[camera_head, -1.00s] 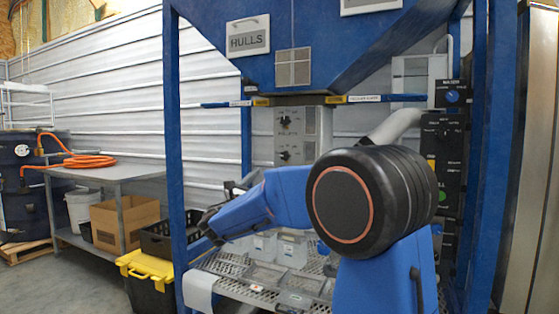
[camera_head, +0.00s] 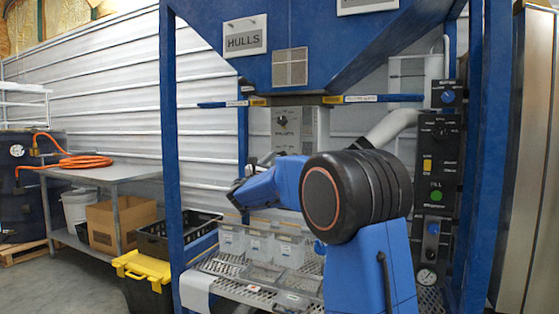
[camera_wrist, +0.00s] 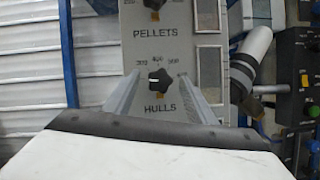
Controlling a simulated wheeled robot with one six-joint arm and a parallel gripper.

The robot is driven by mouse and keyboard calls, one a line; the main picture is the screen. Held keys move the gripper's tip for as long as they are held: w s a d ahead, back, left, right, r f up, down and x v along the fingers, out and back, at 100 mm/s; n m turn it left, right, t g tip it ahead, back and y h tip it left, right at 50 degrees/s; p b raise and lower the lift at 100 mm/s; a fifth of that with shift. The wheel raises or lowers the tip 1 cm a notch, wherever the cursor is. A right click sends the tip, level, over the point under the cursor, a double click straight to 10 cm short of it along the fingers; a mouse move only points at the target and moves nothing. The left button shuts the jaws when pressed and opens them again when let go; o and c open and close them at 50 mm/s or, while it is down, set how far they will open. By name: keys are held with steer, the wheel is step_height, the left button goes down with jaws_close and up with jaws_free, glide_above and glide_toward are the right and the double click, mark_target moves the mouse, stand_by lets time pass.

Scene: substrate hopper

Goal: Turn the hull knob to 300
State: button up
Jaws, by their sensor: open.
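The black hull knob (camera_wrist: 160,78) sits on a grey control panel (camera_wrist: 172,45) above the word HULLS, with scale numbers around it. I cannot surely read its setting. My gripper (camera_wrist: 159,82) is open; in the wrist view its two grey fingers frame the knob left and right, with nothing held. I cannot tell whether they touch the panel. In the head view the panel (camera_head: 310,128) hangs below the blue hopper, and my arm covers its lower part, including the hull knob.
The pellets knob (camera_wrist: 154,4) is just above the hull knob, and also shows in the head view (camera_head: 282,122). A pale pipe (camera_wrist: 252,55) and a black control column (camera_head: 437,150) stand to the right. Clear bins (camera_head: 258,243) sit on the rack below.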

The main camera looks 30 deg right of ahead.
steer(key=shift+c, duration=0.2)
steer(key=c, duration=1)
steer(key=shift+m, duration=0.6)
steer(key=m+g, duration=0.2)
steer(key=m, duration=0.1)
steer(key=shift+w+a+m+h, duration=0.1)
steer(key=shift+w+m+h, duration=0.05)
steer(key=shift+m+h, duration=0.25)
steer(key=shift+r+m+g, duration=0.1)
steer(key=shift+m+g, duration=0.6)
steer(key=shift+m, duration=0.65)
steer(key=shift+m+g, duration=0.7)
steer(key=shift+m, duration=0.95)
steer(key=o, duration=1)
